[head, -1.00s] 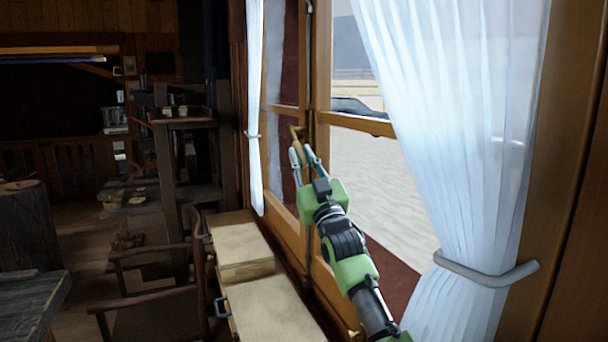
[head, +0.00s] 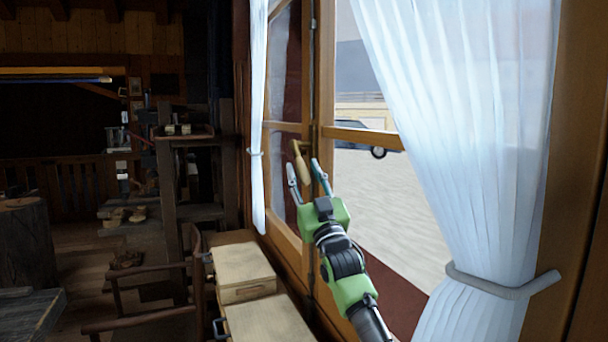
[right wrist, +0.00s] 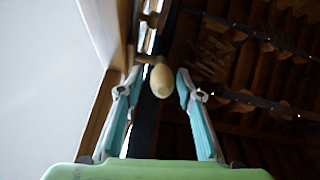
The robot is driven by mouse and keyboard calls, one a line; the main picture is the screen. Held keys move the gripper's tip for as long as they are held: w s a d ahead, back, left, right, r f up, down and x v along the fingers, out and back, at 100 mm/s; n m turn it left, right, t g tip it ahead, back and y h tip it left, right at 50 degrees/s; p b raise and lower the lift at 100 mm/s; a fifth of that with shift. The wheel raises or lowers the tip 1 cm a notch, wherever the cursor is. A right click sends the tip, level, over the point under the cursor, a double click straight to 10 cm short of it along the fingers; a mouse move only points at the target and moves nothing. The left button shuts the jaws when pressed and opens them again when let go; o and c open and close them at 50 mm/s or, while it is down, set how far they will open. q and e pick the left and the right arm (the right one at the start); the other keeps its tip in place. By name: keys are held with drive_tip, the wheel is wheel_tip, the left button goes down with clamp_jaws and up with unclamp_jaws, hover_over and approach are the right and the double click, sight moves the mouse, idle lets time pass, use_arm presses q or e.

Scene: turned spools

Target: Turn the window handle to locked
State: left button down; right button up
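The window handle (head: 301,162) is a brass-coloured mount with a tan wooden grip on the window frame. Its grip hangs down, tilted slightly to the right in the head view. My right gripper (head: 304,167) is open, with one finger on each side of the grip's lower part. In the right wrist view the rounded grip end (right wrist: 160,80) shows between the two spread fingers (right wrist: 157,82), with a visible gap to each. My left gripper is not in view.
A white curtain (head: 455,150) hangs on the right, and a narrower one (head: 257,120) on the left. Wooden boxes (head: 243,272) stand below the window. A chair (head: 150,290) and shelves are further left.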

drive_tip(key=shift+s+f, duration=0.1)
drive_tip(key=shift+s, duration=0.15)
drive_tip(key=v, duration=1.1)
drive_tip(key=shift+s+d+f, duration=0.15)
